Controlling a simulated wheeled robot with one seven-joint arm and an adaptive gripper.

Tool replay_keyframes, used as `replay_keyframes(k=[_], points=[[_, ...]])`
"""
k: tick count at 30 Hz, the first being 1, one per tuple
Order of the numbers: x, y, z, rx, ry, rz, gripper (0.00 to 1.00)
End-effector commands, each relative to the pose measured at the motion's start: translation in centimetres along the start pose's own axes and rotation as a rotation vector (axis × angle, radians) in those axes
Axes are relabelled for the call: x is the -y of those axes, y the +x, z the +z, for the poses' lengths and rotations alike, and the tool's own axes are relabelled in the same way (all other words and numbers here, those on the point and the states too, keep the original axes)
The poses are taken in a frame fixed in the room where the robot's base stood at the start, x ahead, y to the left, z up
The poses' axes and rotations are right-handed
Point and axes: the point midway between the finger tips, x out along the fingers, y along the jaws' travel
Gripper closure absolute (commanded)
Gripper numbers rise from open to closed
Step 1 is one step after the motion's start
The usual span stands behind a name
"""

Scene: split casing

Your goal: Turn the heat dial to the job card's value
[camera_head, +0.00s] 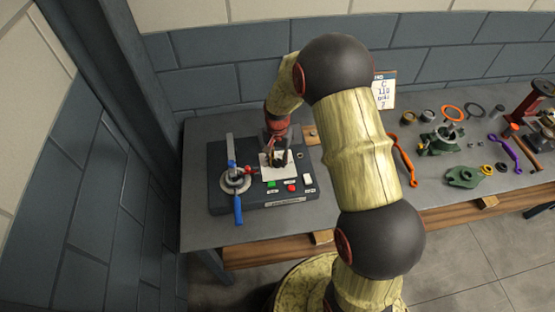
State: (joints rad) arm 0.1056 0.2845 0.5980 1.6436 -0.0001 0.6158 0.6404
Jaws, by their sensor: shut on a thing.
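My gripper (277,156) points down over the white dial plate (267,174) on a dark machine (219,159). Its fingers are shut on what appears to be the heat dial, at the middle of that plate. The dial and its pointer are mostly hidden by the fingers, so I cannot read its setting. The white job card (386,95) stands at the back wall, just right of my arm. It bears a few lines of writing, too small to read surely.
Left on the machine is a round fitting (233,181) with a blue-handled lever (238,212). A green button (271,184), a red button (292,187) and a white switch (308,179) line its front. Tools and green casing parts (463,177) lie at right on the bench.

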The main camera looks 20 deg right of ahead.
Motion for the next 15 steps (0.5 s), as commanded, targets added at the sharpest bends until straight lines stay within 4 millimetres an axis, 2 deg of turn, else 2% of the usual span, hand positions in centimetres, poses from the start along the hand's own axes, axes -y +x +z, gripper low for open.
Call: replay_keyframes(k=[15], points=[[0.07, -0.05, -0.03, -0.001, 0.476, -0.001, 0.97]])
